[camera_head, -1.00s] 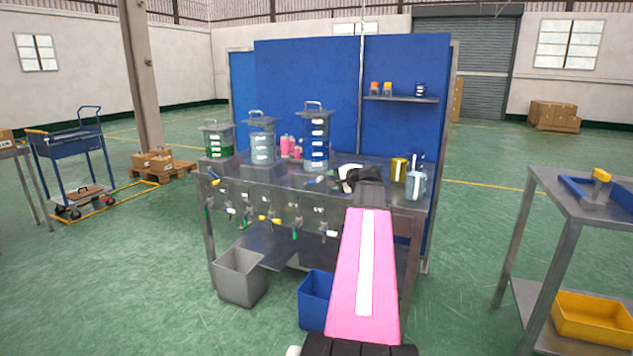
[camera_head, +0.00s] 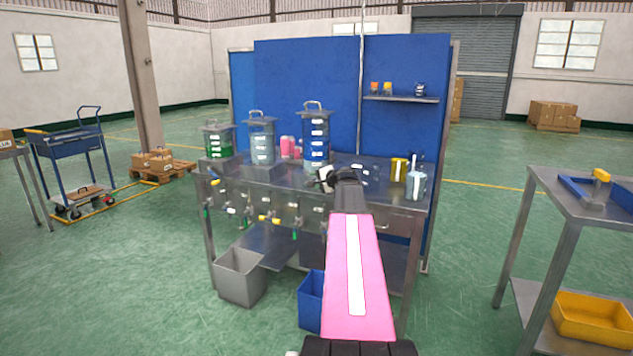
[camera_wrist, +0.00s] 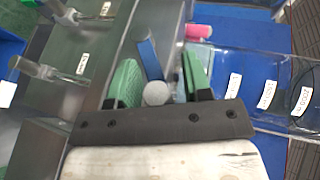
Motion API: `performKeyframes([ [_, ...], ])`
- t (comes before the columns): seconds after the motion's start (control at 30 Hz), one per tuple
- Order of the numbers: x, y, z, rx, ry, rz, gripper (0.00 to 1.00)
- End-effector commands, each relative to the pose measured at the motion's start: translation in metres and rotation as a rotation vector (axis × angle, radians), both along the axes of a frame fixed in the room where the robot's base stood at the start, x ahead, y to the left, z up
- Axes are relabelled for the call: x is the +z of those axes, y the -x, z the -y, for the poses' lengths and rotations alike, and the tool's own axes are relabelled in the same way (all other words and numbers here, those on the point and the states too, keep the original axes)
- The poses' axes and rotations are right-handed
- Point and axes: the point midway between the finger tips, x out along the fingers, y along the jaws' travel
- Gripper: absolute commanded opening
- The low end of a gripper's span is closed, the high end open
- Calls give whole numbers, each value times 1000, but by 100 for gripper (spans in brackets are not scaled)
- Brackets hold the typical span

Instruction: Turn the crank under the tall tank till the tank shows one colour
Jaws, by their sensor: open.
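The tall tank (camera_head: 316,138) stands on the bench as the rightmost of three clear tanks, with a handled lid and white labels. It also shows in the wrist view (camera_wrist: 250,85), lying sideways, with a blue tint; whether that is liquid or the panel behind, I cannot tell. A crank with a blue arm (camera_wrist: 149,58) and a round grey knob (camera_wrist: 156,94) shows in the wrist view. My gripper (camera_wrist: 160,78) is open, its green finger pads on either side of the knob; contact is not clear. In the head view my gripper (camera_head: 325,179) hides the crank.
Two shorter tanks, one with green liquid (camera_head: 218,142) and one pale (camera_head: 262,142), stand to the left. Pink bottles (camera_head: 289,148) are between tanks. A yellow can (camera_head: 398,169) and clear jug (camera_head: 416,184) stand right. Valves hang along the bench front; bins (camera_head: 240,277) are below.

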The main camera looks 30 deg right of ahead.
Motion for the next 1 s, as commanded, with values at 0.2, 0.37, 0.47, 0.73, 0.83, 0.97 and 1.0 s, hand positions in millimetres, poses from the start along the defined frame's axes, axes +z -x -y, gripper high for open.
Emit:
performKeyframes([
  [0.2,0,0,0,0,0,0,0],
  [0.37,1,0,0,0,-2,2,0],
  [0.47,1,0,0,0,-3,3,0],
  [0.73,2,-1,1,0,-7,9,0],
  [0.83,2,-1,2,0,-9,12,0],
  [0.97,2,-1,4,0,-13,16,0],
  [1.0,1,-1,4,0,-14,17,0],
])
